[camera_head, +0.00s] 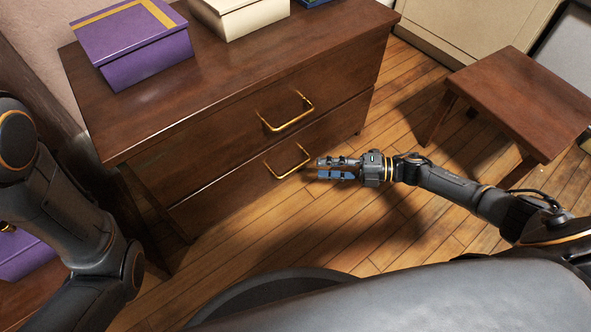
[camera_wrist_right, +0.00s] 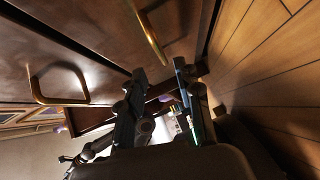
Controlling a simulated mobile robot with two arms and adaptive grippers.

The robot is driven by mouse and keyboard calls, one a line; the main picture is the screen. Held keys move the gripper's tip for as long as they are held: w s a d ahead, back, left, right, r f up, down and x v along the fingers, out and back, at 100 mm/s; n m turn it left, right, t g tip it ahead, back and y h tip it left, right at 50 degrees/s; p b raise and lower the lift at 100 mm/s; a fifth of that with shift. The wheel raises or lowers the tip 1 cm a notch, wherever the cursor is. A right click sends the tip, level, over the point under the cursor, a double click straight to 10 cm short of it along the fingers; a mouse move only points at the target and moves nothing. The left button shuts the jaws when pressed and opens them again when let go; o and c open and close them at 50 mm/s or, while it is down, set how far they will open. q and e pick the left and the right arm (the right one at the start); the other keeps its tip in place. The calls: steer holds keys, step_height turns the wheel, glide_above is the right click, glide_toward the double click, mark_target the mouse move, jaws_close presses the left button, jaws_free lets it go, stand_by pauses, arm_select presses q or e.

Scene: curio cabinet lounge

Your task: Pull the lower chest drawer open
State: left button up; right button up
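The wooden chest (camera_head: 140,125) has an upper and a lower drawer, both looking shut. The lower drawer (camera_head: 225,192) has a gold handle (camera_head: 287,162); this handle also shows at the top of the right wrist view (camera_wrist_right: 151,36). My right gripper (camera_head: 322,168) is just in front of that handle, to its right. In the right wrist view its two fingers (camera_wrist_right: 158,95) are apart, with nothing between them, and the handle lies beyond their tips. My left arm shows at the left, but its gripper is not in view.
The upper drawer's gold handle (camera_head: 287,113) juts out above the lower one. A purple box (camera_head: 150,62) and a cream box (camera_head: 245,18) stand on the chest. A small wooden table (camera_head: 510,95) stands at the right. The floor (camera_head: 290,225) before the chest is clear.

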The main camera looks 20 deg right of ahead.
mark_target(297, 167)
steer(key=b+x, duration=0.3)
steer(key=x, duration=0.5)
steer(key=shift+w+a+f, duration=0.1)
steer(key=shift+w+a, duration=0.1)
jaws_close()
